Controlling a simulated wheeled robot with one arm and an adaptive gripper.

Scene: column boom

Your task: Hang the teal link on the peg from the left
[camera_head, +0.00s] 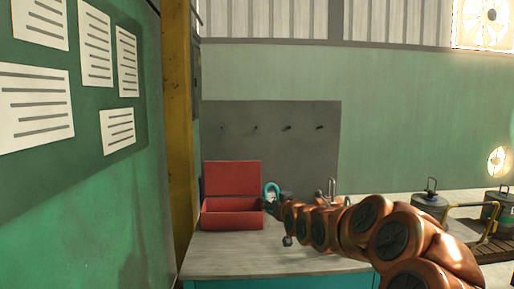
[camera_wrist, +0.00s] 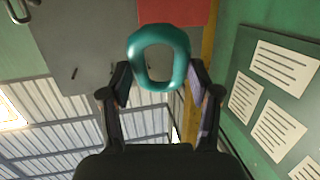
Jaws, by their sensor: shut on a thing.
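The teal link (camera_head: 272,184) is a rounded closed ring. It also shows large in the wrist view (camera_wrist: 181,58), with its hole facing the camera. My gripper (camera_head: 279,198) is shut on it, with one finger on each side of the ring in the wrist view (camera_wrist: 158,80). The link is held up in front of the grey peg board (camera_head: 270,112), just right of the red box and below the row of pegs. Several small dark pegs stick out of the board, the leftmost peg (camera_head: 222,128) among them. No peg passes through the link.
An open red box (camera_head: 232,219) with its lid up stands on the workbench (camera_head: 230,263), close left of the link. A yellow post (camera_head: 179,120) and a green wall with paper sheets are at left. Dark canisters (camera_head: 430,203) stand at right. Space before the pegs is clear.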

